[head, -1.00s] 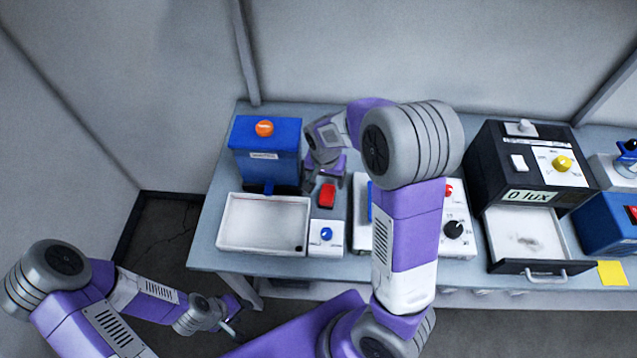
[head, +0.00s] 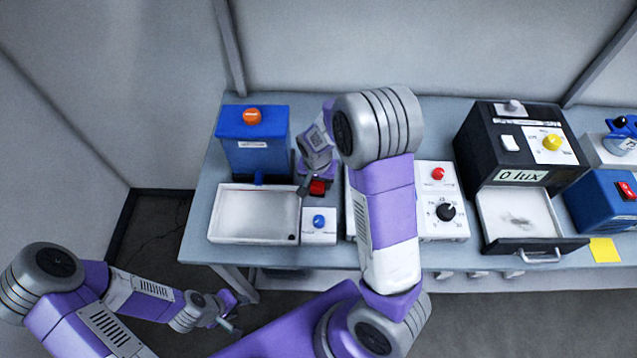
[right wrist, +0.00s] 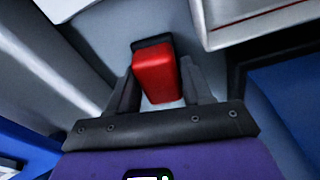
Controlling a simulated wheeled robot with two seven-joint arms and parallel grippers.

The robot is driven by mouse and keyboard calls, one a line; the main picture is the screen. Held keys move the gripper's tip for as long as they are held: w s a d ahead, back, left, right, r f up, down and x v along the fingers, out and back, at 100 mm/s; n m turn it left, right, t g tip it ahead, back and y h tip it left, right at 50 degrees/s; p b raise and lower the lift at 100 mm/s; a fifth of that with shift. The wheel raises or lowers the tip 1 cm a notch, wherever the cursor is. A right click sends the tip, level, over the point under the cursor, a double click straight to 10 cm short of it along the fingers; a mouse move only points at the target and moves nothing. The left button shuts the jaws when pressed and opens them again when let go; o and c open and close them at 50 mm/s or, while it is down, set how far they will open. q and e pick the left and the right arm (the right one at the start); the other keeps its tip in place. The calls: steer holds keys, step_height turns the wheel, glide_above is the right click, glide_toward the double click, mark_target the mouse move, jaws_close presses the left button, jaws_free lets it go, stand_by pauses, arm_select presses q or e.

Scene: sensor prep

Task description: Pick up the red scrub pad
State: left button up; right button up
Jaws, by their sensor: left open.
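The red scrub pad (head: 317,188), a red block with a dark end, lies on the table just right of the white tray. It also shows in the right wrist view (right wrist: 155,77), between the fingers. My right gripper (head: 315,180) is at the pad from behind and above and partly covers it. In the right wrist view its fingers (right wrist: 160,85) stand apart on both sides of the pad, with a gap visible on the right side. My left gripper (head: 232,318) is open and empty, low in front of the table.
A white tray (head: 222,236) and a blue box with an orange button (head: 257,157) stand left of the pad. A small blue-knob box (head: 320,236) is in front. A white dial box (head: 437,228) and a black box with an open drawer (head: 481,150) stand to the right.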

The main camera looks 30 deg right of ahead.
steer(key=c, duration=0.5)
step_height(320, 180, up, 10)
steer(key=shift+p, duration=1.15)
steer(key=o, duration=0.4)
steer(key=c, duration=0.3)
steer(key=shift+s, duration=0.1)
